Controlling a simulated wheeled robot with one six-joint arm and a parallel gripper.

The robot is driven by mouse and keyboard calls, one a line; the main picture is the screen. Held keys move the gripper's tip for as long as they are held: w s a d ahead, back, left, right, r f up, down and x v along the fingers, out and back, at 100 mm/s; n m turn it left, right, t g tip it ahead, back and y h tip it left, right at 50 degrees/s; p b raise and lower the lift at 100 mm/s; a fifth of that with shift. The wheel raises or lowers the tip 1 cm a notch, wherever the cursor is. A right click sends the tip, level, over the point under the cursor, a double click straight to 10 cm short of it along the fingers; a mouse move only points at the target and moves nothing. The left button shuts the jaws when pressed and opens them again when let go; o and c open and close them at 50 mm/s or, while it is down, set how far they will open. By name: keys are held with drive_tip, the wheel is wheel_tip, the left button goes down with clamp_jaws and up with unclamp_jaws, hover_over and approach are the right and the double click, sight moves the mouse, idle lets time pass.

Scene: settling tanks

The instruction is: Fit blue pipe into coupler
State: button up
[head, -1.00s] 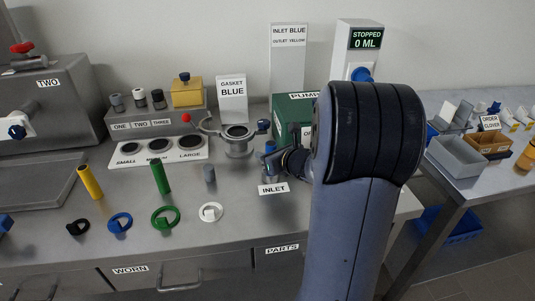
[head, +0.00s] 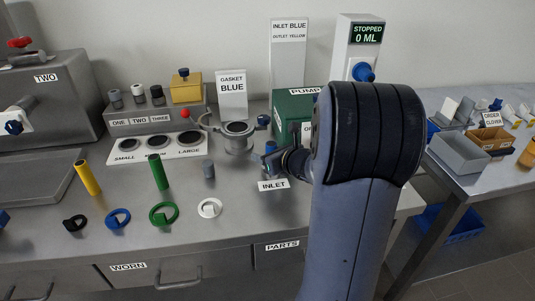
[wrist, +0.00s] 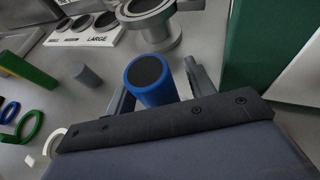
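The blue pipe (head: 270,147) stands roughly upright behind the INLET label (head: 273,185), in front of the green pump (head: 292,108). My gripper (head: 275,160) is around it there, with one finger on each side. In the wrist view the pipe's dark round top end (wrist: 147,72) points up at the camera between the two fingers of my gripper (wrist: 155,88), which look shut on it. The pipe's lower end is hidden by my gripper and wrist. I cannot make out the coupler, nor whether the pipe is seated in anything.
A metal gasket housing (head: 238,140) with a clamp stands left of my gripper. Yellow (head: 88,177) and green (head: 158,172) pipes and a short grey cylinder (head: 208,169) stand further left. Several coloured rings lie in front.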

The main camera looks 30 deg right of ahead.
drive_tip(key=p+v, duration=0.1)
drive_tip(key=v, duration=0.9)
drive_tip(key=shift+s, duration=0.4)
drive_tip(key=shift+r, duration=0.1)
drive_tip(key=b+x, duration=0.1)
drive_tip(key=x, duration=1)
drive_tip(key=shift+d+r+p, duration=0.1)
drive_tip(key=shift+r+p, duration=0.3)
drive_tip(key=shift+r, duration=0.1)
drive_tip(key=shift+f, duration=0.15)
